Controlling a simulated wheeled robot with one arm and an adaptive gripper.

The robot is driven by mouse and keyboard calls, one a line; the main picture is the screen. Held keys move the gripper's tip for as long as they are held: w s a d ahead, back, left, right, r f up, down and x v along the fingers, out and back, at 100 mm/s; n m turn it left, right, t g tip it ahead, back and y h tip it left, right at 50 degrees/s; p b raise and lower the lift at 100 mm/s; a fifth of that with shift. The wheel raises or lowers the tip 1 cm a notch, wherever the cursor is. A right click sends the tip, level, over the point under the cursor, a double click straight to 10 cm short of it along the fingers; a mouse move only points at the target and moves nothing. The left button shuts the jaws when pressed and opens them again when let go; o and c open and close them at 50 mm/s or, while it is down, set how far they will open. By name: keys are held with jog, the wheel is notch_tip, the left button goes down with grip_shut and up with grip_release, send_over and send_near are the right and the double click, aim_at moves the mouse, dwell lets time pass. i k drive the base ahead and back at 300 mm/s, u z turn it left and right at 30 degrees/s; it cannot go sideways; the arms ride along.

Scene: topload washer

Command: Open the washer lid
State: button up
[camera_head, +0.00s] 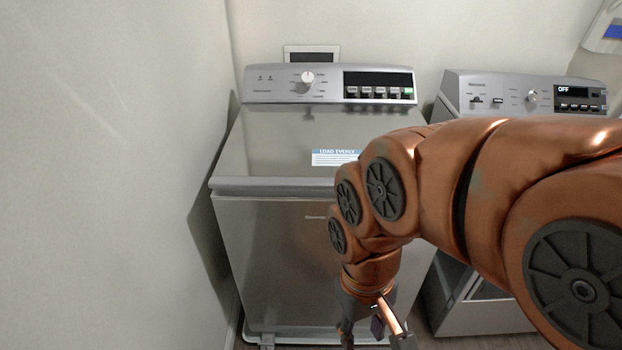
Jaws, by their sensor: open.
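The topload washer (265,255) stands left of the middle, with a steel front. Its lid (265,145) lies shut on top, with a blue and white label and a thick front edge (260,186). My arm reaches in from the right and hides the right part of the lid and the front. My gripper (375,338) points down in front of the washer's lower front, well below the lid edge. It is open, and I see nothing in it. Its fingertips are partly cut off by the bottom of the picture.
The washer's control panel (330,84) with a knob rises behind the lid. A second machine (480,315) stands close on the right, partly behind my arm. A bare wall (110,150) is on the left. A small plate (312,53) is on the back wall.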

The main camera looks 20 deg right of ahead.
aim_at(290, 146)
jog(key=i, duration=0.35)
jog(key=z, duration=1.15)
jog(key=k, duration=0.85)
jog(key=u, duration=1.15)
